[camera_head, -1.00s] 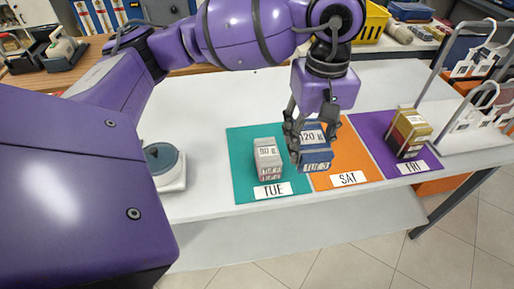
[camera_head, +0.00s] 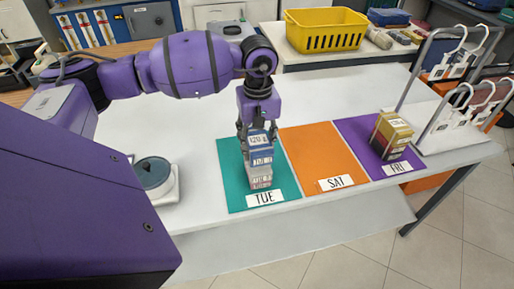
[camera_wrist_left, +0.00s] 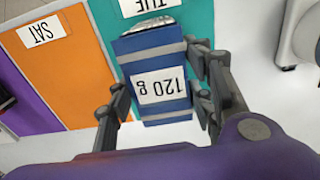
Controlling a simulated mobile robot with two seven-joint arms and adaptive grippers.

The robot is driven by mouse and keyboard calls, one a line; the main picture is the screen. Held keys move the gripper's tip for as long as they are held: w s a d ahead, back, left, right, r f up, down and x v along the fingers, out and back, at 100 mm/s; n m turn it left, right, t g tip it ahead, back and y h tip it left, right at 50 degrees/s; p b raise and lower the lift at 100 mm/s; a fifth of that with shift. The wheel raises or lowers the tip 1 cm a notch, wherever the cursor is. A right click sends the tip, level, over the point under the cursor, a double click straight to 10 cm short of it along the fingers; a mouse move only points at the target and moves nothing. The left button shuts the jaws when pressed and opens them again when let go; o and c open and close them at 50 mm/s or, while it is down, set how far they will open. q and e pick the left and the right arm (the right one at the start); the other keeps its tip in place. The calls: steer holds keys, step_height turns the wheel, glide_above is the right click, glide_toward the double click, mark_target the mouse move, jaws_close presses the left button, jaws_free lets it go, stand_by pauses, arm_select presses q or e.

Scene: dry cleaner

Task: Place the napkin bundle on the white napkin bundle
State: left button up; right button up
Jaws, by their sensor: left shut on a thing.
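The blue napkin bundle (camera_head: 261,156) has a white label reading 120 g and light bands. My left gripper (camera_head: 258,143) is shut on it, with fingers on both sides; it also shows in the left wrist view (camera_wrist_left: 158,112). The white napkin bundle (camera_head: 260,181) stands on the teal TUE mat (camera_head: 232,188). The blue bundle is directly above it and hides its upper part. I cannot tell whether the two touch. In the left wrist view the blue bundle (camera_wrist_left: 150,52) covers nearly all of what lies beneath it. My right gripper is not in view.
The orange SAT mat (camera_head: 311,157) is bare. A gold and dark red bundle (camera_head: 392,133) stands on the purple FRI mat (camera_head: 361,144). A round scale (camera_head: 154,177) is left of the mats.

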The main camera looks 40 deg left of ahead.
mark_target(257, 139)
arm_select(q)
steer(key=shift+a+f, duration=0.1)
steer(key=shift+f, duration=1.5)
steer(key=shift+f, duration=0.25)
steer(key=o, duration=1.2)
steer(key=shift+r, duration=0.1)
steer(key=shift+o, duration=0.2)
step_height(257, 139, up, 12)
steer(key=shift+r+b, duration=0.15)
steer(key=shift+b, duration=0.2)
